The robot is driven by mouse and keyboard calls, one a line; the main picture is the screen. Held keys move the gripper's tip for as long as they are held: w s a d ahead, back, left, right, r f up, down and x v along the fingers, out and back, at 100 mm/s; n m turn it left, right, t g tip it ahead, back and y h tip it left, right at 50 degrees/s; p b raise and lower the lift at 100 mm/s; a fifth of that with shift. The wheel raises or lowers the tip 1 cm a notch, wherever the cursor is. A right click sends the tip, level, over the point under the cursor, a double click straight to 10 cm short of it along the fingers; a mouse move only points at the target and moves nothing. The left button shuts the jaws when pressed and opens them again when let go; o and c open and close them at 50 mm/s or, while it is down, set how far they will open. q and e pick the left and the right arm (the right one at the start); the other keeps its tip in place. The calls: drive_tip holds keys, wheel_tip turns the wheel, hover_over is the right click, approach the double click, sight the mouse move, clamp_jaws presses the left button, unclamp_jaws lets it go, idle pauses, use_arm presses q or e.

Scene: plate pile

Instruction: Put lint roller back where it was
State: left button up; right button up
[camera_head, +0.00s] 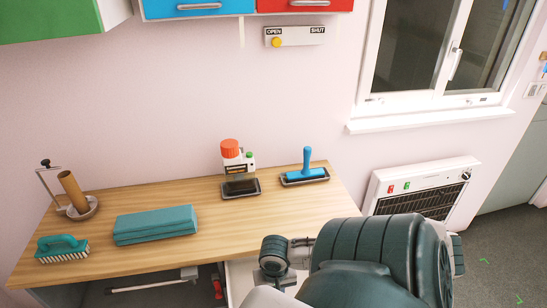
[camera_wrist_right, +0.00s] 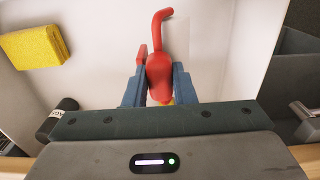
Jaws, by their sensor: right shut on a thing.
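My right gripper (camera_wrist_right: 160,95) is shut on a red thing (camera_wrist_right: 161,70) with a rounded body and a thin, curved end pointing away. A bit of yellow shows below it; I cannot tell what the red thing is. In the head view a blue roller (camera_head: 304,175) with an upright blue handle lies in a dark tray at the right end of the wooden worktop (camera_head: 245,215). I cannot tell whether it is the lint roller. In the head view my right arm covers the lower right and its fingertips are hidden. My left gripper is not in view.
A yellow sponge-like block (camera_wrist_right: 36,44) and a dark cylinder (camera_wrist_right: 57,119) lie on the pale surface by my right gripper. The worktop holds a teal folded cloth (camera_head: 155,225), a teal brush (camera_head: 62,247), a holder with a cardboard tube (camera_head: 74,192) and a red-topped dispenser (camera_head: 236,160).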

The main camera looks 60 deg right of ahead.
drive_tip(key=shift+f, duration=3.25)
drive_tip(key=shift+f, duration=0.15)
drive_tip(key=o, duration=0.9)
wheel_tip(320, 180, up, 12)
drive_tip(key=shift+r, duration=0.15)
